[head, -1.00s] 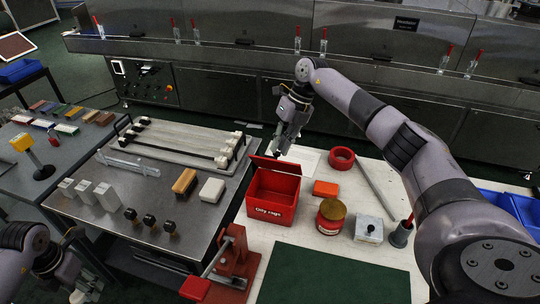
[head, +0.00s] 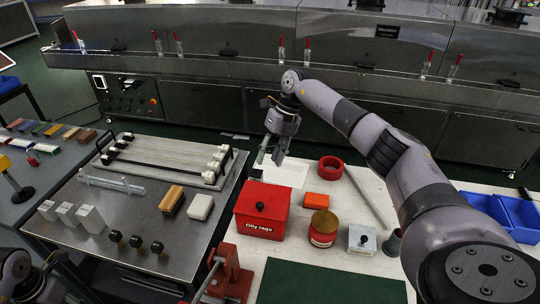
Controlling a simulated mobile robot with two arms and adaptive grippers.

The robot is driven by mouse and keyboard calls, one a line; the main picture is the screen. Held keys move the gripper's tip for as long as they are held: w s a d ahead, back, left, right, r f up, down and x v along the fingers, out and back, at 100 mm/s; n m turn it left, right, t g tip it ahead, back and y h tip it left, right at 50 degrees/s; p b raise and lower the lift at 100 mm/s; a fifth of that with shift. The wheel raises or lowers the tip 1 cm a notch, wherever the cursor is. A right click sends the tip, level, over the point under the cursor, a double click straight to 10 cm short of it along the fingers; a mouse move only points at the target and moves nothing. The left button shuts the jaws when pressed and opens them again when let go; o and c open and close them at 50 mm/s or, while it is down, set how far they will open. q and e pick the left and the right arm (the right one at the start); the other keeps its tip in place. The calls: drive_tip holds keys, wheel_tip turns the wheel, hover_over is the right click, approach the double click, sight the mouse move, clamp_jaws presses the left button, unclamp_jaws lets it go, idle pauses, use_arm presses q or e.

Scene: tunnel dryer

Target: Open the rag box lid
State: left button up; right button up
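The rag box (head: 262,226) is a red box labelled "Oily rags" on the white bench top. Its red lid (head: 276,197) with a black knob lies down over the box, and the inside is hidden. My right gripper (head: 270,160) hangs just behind and above the box, fingers pointing down. Its fingers look apart with nothing between them, and it seems clear of the lid. My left gripper (head: 58,292) is partly in view at the lower left corner, too dark and cut off to tell its state.
A red clamp (head: 230,273) and green mat (head: 330,283) lie in front.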

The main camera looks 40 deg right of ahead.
drive_tip(key=v, duration=1.2)
drive_tip(key=shift+f, duration=0.1)
